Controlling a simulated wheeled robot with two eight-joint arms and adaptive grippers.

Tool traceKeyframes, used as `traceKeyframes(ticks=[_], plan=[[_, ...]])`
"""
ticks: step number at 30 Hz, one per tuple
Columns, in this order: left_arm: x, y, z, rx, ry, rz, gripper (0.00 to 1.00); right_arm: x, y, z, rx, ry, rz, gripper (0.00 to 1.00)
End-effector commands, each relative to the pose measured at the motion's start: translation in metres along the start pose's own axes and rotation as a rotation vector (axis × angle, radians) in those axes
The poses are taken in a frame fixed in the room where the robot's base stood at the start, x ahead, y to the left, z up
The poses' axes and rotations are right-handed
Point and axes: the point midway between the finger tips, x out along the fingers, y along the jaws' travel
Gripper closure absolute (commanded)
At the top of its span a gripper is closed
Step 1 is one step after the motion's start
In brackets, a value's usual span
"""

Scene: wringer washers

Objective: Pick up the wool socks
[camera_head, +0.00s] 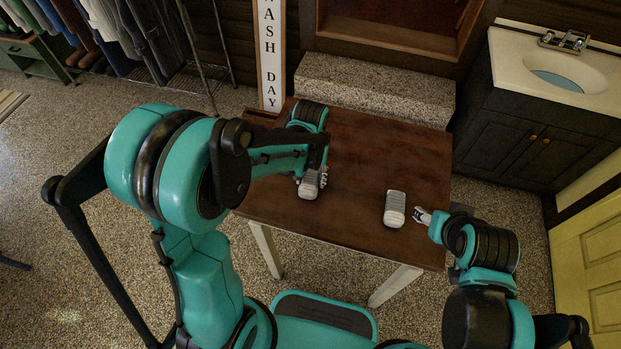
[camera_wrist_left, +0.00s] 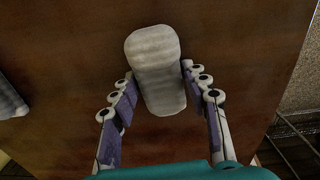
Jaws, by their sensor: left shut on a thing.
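Two pale grey-white rolled bundles that look like wool socks lie on the brown table. One bundle of wool socks (camera_head: 308,190) is at my left gripper (camera_head: 313,179), near the table's front-left part. In the left wrist view this bundle (camera_wrist_left: 155,65) sits between the two fingers of my left gripper (camera_wrist_left: 158,90), which is shut on it. The second bundle (camera_head: 395,208) lies apart to the right. My right gripper (camera_head: 424,216) is just right of that second bundle, not holding it; its finger opening is too small to judge.
The wooden table (camera_head: 355,150) has free surface between and behind the bundles. A "Wash Day" sign (camera_head: 270,55) stands behind its left corner, with a speckled block (camera_head: 375,88) behind it. A sink cabinet (camera_head: 545,130) is at right, a clothes rack (camera_head: 165,40) at left.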

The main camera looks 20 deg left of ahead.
Motion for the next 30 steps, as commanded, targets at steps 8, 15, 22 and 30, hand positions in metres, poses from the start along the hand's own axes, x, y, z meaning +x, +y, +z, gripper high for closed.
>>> traceKeyframes(ticks=[8,15,22,30], plan=[[-0.03,0.0,0.0,0.0,0.0,0.0,0.84,-0.012,0.0,-0.009,0.0,0.0,0.0,0.46],[-0.066,0.014,-0.036,0.002,0.0,0.0,0.84,-0.026,0.0,-0.019,0.0,0.0,0.0,0.46],[-0.094,0.032,-0.082,0.001,0.0,0.0,0.84,-0.037,0.0,-0.026,0.0,0.0,0.0,0.46],[-0.109,0.042,-0.107,0.0,0.0,0.0,0.84,-0.041,0.0,-0.029,0.0,0.0,0.0,0.46]])
